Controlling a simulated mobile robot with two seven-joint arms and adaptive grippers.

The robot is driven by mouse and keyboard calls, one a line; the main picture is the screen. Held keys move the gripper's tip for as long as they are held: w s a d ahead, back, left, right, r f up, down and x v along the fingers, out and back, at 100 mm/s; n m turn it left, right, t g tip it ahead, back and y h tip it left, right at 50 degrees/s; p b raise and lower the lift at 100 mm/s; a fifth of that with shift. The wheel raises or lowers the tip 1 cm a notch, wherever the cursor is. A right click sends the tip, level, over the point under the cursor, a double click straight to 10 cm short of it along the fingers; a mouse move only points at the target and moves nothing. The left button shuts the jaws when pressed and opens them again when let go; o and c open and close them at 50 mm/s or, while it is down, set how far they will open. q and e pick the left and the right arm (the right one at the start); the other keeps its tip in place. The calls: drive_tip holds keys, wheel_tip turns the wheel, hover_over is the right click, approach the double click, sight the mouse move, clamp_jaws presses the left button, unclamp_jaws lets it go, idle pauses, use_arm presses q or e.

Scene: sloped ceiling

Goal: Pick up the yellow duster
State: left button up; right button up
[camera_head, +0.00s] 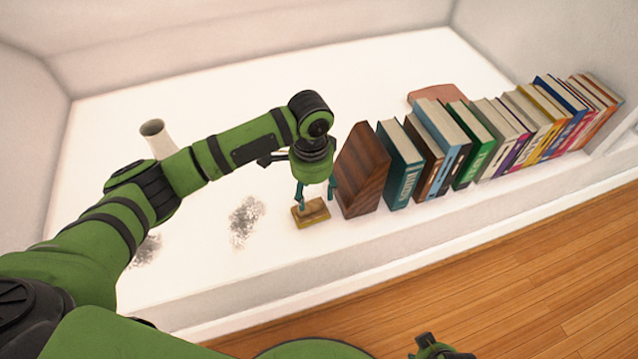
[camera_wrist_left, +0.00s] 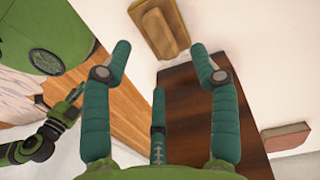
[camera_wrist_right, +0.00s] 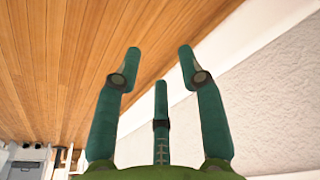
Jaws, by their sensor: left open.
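The yellow duster (camera_head: 311,212) is a small block with a brown top and a yellowish base. It lies on the white ledge, left of the wooden bookend. In the left wrist view the duster (camera_wrist_left: 160,27) shows beyond the fingertips, near the top edge. My left gripper (camera_head: 316,192) is open and empty, pointing down just above the duster; in the head view its fingers overlap the duster's upper side. I cannot tell from the views whether a finger touches it. My right gripper (camera_wrist_right: 158,60) is open and empty, over the wooden floor by the ledge.
A dark wooden bookend (camera_head: 362,172) stands close to the duster's right, with a row of several books (camera_head: 480,135) beyond. A pale vase (camera_head: 158,138) stands at the left. Grey dust patches (camera_head: 245,220) mark the ledge. A brown flat object (camera_head: 436,93) lies behind the books.

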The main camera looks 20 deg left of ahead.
sight(313, 205)
use_arm(q)
drive_tip(key=shift+a, duration=0.1)
drive_tip(key=shift+s+f+b, duration=0.2)
drive_tip(key=shift+f+b, duration=0.2)
drive_tip(key=shift+f, duration=0.2)
wheel_tip(313, 205, down, 4)
drive_tip(key=shift+w+f+b, duration=0.15)
drive_tip(key=shift+f+b, duration=0.1)
drive_tip(key=shift+b, duration=0.7)
drive_tip(key=shift+f, duration=0.3)
clamp_jaws()
use_arm(e)
drive_tip(key=w+v, duration=0.1)
drive_tip(key=v, duration=0.5)
drive_tip(key=shift+w+r+t, duration=0.3)
drive_tip(key=shift+w+r, duration=0.25)
drive_tip(key=shift+w, duration=0.05)
